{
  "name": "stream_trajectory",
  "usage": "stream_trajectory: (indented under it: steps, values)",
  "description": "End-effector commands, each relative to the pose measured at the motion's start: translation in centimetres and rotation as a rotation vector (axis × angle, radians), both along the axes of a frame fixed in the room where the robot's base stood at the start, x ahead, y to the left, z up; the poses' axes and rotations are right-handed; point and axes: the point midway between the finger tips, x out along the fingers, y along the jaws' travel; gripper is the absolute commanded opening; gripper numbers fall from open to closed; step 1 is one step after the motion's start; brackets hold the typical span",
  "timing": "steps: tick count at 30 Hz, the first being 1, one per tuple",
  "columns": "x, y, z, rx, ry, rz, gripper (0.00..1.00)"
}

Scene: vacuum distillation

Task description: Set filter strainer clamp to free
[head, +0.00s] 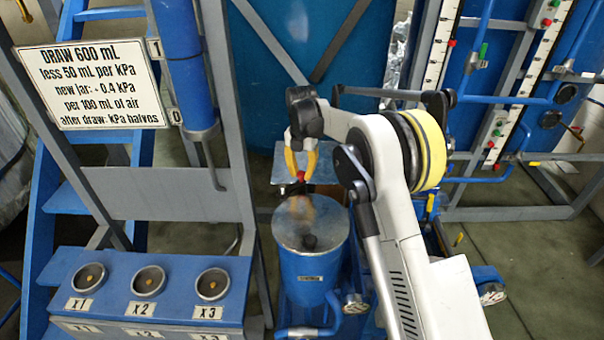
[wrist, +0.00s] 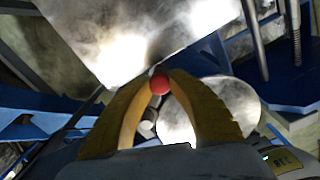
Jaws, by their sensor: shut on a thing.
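My gripper (head: 301,166) has yellow curved fingers pointing down behind the blue pot. It is shut on a small red ball knob (head: 301,177). In the wrist view the red knob (wrist: 160,85) sits between the two fingertips (wrist: 159,74), touching both. A thin dark rod shows near the knob there; I cannot tell whether it is the clamp's lever. A blue pot (head: 308,275) with a round steel lid (head: 310,222) stands in front of the gripper in the head view. A round metal disc (wrist: 225,108) shows behind the right finger. The clamp's setting cannot be read.
A grey plate (head: 285,165) lies behind the fingers. A blue panel with sockets x1, x2 and x3 (head: 150,282) stands left. A white sign (head: 88,84) hangs above it. Blue frames with gauges (head: 500,130) stand right. Some grey floor (head: 530,240) is free at right.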

Motion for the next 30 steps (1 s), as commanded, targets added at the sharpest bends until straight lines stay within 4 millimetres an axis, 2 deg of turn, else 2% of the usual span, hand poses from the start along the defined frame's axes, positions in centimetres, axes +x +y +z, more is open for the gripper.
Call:
stream_trajectory:
  steps: [4, 5, 7, 16, 20, 23, 30]
  values:
    - [0.0, 0.0, -0.1, 0.0, 0.0, -0.001, 0.0]
    - [0.0, 0.0, -0.1, 0.0, 0.0, -0.001, 0.28]
    - [0.0, 0.0, -0.1, 0.0, 0.0, -0.001, 0.48]
    - [0.0, 0.0, 0.0, 0.0, 0.0, -0.001, 0.48]
    - [0.0, 0.0, 1.0, 0.0, 0.0, -0.001, 0.48]
    - [0.0, 0.0, 2.8, 0.0, 0.0, -0.001, 0.48]
    - [0.0, 0.0, 8.2, 0.0, 0.0, -0.001, 0.48]
